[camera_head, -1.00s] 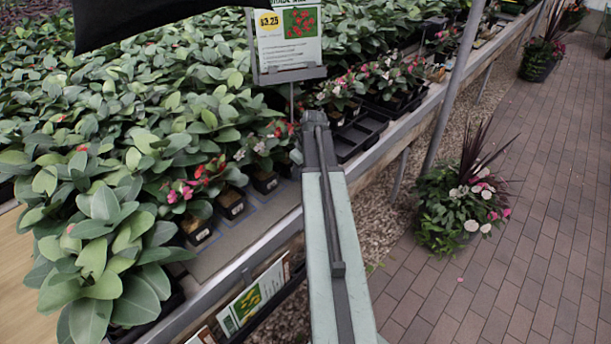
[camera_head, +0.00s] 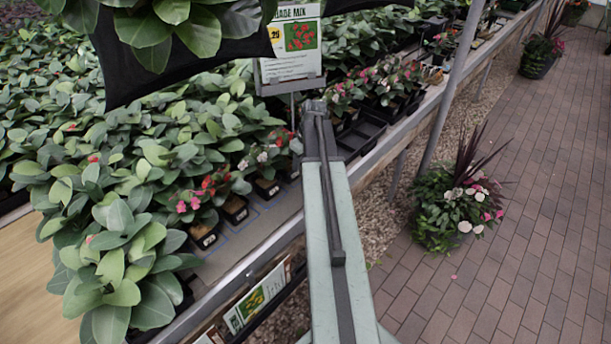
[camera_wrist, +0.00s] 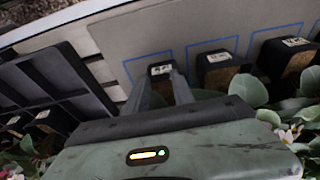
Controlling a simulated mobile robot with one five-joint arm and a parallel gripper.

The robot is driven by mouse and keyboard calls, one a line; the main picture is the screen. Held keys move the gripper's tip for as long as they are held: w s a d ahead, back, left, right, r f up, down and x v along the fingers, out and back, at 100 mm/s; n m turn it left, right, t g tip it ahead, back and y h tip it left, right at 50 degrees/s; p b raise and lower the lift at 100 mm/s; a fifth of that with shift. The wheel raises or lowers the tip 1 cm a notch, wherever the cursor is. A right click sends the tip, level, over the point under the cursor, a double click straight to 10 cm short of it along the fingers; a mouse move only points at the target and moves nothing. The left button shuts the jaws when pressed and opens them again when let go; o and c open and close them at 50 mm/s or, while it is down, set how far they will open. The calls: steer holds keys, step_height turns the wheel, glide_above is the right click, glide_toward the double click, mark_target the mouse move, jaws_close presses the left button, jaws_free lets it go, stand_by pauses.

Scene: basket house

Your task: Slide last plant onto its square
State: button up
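The last plant's black pot (camera_wrist: 160,69) with a white label shows in the wrist view, at the near side of a blue square outline (camera_wrist: 140,57) on a grey mat. The square's far part is bare. My gripper (camera_wrist: 162,76) has its two fingers apart, with the pot between or just beyond their tips; I cannot tell if they touch it. The neighbouring pot (camera_wrist: 217,69) stands right of it by its own square (camera_wrist: 214,42). In the head view a row of flowering potted plants (camera_head: 205,237) lines the bench; my arm hides the gripper's fingers.
A black compartment tray (camera_wrist: 62,84) lies left of the gripper in the wrist view. Dense leafy plants (camera_head: 110,230) fill the bench behind the row. A price sign (camera_head: 292,45) stands near my arm's end. A metal post (camera_head: 447,90) and brick path (camera_head: 500,270) are right.

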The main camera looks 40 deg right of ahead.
steer(key=shift+w+p+v, duration=0.25)
steer(key=shift+p+v, duration=0.25)
steer(key=shift+v, duration=0.45)
steer(key=shift+c, duration=0.9)
steer(key=a, duration=0.3)
steer(key=w+a, duration=0.1)
steer(key=a, duration=0.2)
steer(key=shift+w+a, duration=0.1)
steer(key=shift+w, duration=0.05)
jaws_close()
steer(key=shift+g, duration=0.7)
steer(key=a, duration=1.6)
steer(key=shift+w+a+f, duration=0.2)
steer(key=shift+w+a, duration=0.05)
steer(key=shift+w, duration=0.1)
steer(key=s+a, duration=0.2)
steer(key=a, duration=0.8)
steer(key=s+a+m+g, duration=0.1)
steer(key=s+a, duration=0.2)
steer(key=a, duration=0.6)
steer(key=shift+s+a, duration=0.15)
steer(key=shift+a, duration=0.2)
